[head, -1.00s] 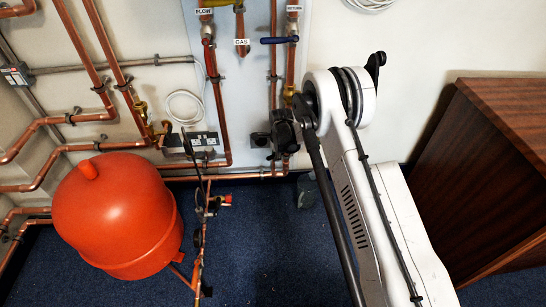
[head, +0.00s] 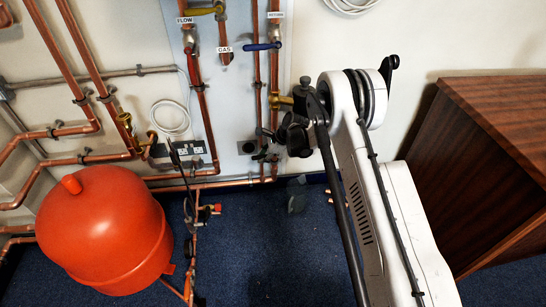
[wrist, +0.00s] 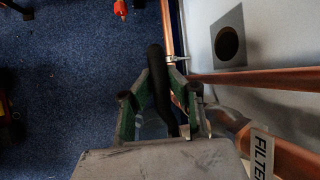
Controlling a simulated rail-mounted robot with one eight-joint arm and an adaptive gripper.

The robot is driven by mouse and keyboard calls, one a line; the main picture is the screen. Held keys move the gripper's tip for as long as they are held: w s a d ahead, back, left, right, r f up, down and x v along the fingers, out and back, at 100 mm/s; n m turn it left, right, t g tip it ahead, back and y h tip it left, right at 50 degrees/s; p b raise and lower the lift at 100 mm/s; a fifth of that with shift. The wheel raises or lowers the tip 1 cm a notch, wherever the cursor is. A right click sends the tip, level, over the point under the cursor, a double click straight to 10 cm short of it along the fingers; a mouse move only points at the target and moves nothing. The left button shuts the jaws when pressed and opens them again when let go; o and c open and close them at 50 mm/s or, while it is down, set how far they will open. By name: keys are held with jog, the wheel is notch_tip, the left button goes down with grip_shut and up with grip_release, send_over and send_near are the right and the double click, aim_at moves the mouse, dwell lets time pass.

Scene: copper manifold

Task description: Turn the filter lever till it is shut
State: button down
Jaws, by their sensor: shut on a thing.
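The filter lever (wrist: 157,75) is a dark, rounded handle in the wrist view. It runs up and down the picture between the two green-sided fingers of my gripper (wrist: 160,93), which is shut on it. The lever's lower part is partly hidden by the fingers and the gripper body. A white label reading "FILTE" (wrist: 262,156), cut off by the picture edge, sits on a copper pipe at the lower right. In the head view, my dark wrist end (head: 293,135) is near the pipes right of the white panel; the fingers and lever cannot be made out clearly there.
Copper pipe (wrist: 260,77) runs close to the gripper's right. In the head view, a red tank (head: 103,230) stands left, and a wooden cabinet (head: 500,150) right. A blue lever (head: 262,46) and yellow lever (head: 203,11) are above. Blue carpet (head: 255,235) lies open between.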

jog(key=shift+w+r, duration=0.1)
jog(key=shift+r, duration=0.1)
jog(key=c, duration=1.9)
grip_release()
jog(key=shift+r, duration=0.15)
jog(key=shift+o, duration=1.2)
jog(key=v, duration=1.2)
jog(key=shift+d, duration=0.15)
